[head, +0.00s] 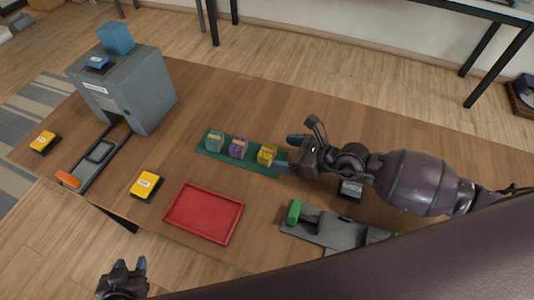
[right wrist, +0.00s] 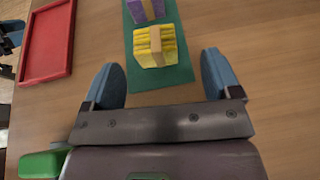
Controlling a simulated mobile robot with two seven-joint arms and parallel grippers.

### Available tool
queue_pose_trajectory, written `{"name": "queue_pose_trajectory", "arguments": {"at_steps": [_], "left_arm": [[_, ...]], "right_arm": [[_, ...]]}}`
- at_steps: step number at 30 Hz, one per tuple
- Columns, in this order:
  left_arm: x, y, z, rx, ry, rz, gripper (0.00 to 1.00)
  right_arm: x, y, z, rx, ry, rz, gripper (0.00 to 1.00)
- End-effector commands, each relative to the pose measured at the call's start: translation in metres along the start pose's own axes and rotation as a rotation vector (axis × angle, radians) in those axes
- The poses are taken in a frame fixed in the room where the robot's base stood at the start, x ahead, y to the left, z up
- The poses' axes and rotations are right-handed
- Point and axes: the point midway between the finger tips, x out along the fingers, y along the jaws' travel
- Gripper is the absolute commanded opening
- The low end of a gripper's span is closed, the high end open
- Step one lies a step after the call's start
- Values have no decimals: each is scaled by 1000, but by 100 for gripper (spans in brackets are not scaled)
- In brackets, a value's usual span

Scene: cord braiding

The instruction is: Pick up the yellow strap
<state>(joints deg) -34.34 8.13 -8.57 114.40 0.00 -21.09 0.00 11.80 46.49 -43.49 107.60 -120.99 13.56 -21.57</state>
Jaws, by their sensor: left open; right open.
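The yellow strap (head: 267,154) is a bundled block at the right end of a green mat (head: 225,159), beside a purple bundle (head: 239,148) and a teal bundle (head: 215,140). In the right wrist view the yellow strap (right wrist: 148,50) has a tan band around it and lies just beyond the fingertips. My right gripper (head: 289,153) is open and empty at the mat's right end, its blue fingers (right wrist: 162,78) spread to either side of the strap's line. My left gripper (head: 128,266) is open and empty at the bottom left, away from the mat.
A red tray (head: 168,217) lies in front of the mat. A grey box machine (head: 150,100) with an orange-handled slide stands at the left. Yellow boxes (head: 146,184) lie near it. A grey fixture with a green block (head: 294,212) sits below my right arm.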

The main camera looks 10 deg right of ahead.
Motion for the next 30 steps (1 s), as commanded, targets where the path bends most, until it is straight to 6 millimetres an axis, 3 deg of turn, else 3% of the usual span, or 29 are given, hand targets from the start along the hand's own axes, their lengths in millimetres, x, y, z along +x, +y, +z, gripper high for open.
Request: {"name": "queue_pose_trajectory", "arguments": {"at_steps": [7, 16, 26, 30], "left_arm": [[1, 1, -2, -1, 2, 1, 43], [1, 1, 3, -1, -6, 1, 43], [-2, 0, 8, -2, -18, -1, 43], [-2, 0, 8, -1, -17, -1, 43]], "right_arm": [[17, 2, 2, -1, -1, 1, 83], [54, 6, 4, 0, 0, 1, 83], [59, 6, 4, 1, 1, 0, 83], [58, 6, 4, 1, 1, 0, 62]]}}
